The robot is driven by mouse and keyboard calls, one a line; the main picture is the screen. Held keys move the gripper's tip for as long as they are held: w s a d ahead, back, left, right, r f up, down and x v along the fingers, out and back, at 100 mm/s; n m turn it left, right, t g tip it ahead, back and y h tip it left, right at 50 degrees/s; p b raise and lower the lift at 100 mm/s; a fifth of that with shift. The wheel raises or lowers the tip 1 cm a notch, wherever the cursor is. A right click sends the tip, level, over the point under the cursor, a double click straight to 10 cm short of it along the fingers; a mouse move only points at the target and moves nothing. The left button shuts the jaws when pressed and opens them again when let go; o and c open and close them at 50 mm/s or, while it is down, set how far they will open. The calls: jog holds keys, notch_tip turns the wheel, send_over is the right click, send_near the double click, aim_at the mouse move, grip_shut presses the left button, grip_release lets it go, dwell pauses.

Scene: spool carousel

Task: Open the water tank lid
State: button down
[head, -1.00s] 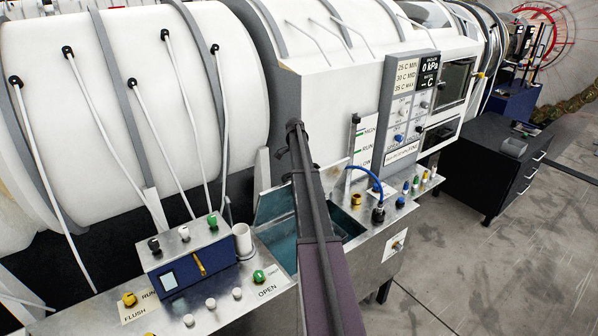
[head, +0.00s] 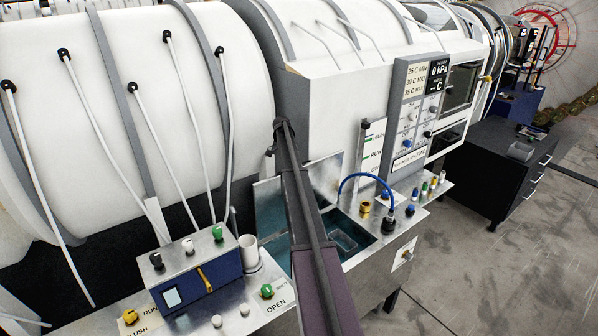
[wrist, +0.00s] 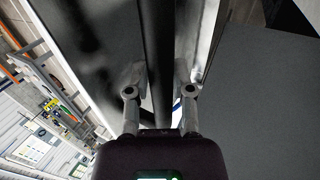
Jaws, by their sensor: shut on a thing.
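The water tank (head: 362,257) is a metal basin with a teal interior, in the middle of the head view. Its grey lid (head: 325,172) stands raised and tilted at the back of the opening, partly hidden behind my arm. A clear tray-like shape shows inside the tank. My gripper is hidden in the head view. In the wrist view, my gripper (wrist: 158,82) has one finger on each side of a dark bar (wrist: 159,45) and is shut on it. The bar seems to be the lid's handle.
A blue control box (head: 195,276) with knobs stands left of the tank, near a white cup (head: 249,250). A blue hose (head: 362,178) and brass fitting (head: 366,207) sit at the tank's right. White housings rise behind. Open floor (head: 500,270) lies right.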

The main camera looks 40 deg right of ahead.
jog(key=shift+w+d, duration=0.15)
jog(key=shift+d, duration=0.15)
jog(key=shift+c, duration=2.4)
grip_release()
jog(key=shift+d, duration=0.15)
jog(key=shift+a, duration=0.2)
jog(key=shift+a, duration=0.1)
